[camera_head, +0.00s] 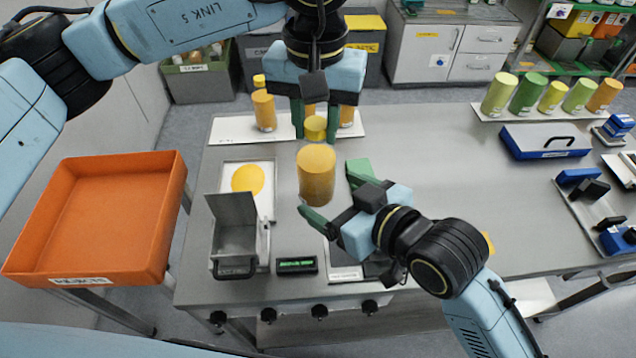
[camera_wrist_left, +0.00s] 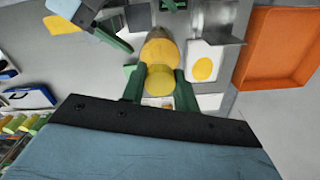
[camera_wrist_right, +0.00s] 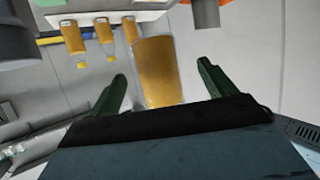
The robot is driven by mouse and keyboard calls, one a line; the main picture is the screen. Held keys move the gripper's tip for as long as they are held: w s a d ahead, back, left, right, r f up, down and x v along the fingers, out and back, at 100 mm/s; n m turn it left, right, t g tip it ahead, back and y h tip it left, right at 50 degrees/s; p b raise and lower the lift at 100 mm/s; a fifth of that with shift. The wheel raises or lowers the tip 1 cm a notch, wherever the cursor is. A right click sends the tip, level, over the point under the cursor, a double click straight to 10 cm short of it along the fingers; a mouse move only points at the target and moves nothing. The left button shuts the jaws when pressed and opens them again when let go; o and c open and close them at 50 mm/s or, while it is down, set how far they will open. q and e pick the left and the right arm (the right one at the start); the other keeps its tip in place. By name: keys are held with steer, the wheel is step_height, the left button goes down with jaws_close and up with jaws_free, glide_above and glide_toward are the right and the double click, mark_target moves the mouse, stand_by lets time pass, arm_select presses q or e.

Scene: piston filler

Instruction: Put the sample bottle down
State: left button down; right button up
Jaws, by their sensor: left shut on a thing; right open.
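The sample bottle (camera_head: 316,178) is filled with orange and has a yellow cap (camera_head: 315,127). It looks roughly upright. My left gripper (camera_head: 314,122) is shut on it at the cap end, from above. The left wrist view shows the cap (camera_wrist_left: 160,80) between the green fingers and the body beyond. My right gripper (camera_head: 337,192) is open, low and to the right, with its fingers close to the bottle body. The right wrist view shows the body (camera_wrist_right: 157,70) ahead of the spread fingers. I cannot tell whether the bottle base touches anything.
A white mat (camera_head: 224,130) with several orange bottles lies behind. A white plate with a yellow disc (camera_head: 248,179), an open metal box (camera_head: 234,220) and a small display (camera_head: 296,266) stand left. An orange reject tray (camera_head: 157,232) is farther left. The table's right middle is clear.

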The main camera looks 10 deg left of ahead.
mark_target(313, 184)
steer(key=x, duration=0.6)
steer(key=shift+w+a, duration=0.15)
steer(key=c, duration=1.3)
arm_select(q)
steer(key=c, duration=1.3)
jaws_free()
steer(key=shift+w, duration=0.1)
arm_select(e)
steer(key=shift+r, duration=0.1)
steer(key=shift+c, duration=0.6)
arm_select(q)
steer(key=o, duration=0.3)
steer(key=shift+r, duration=0.1)
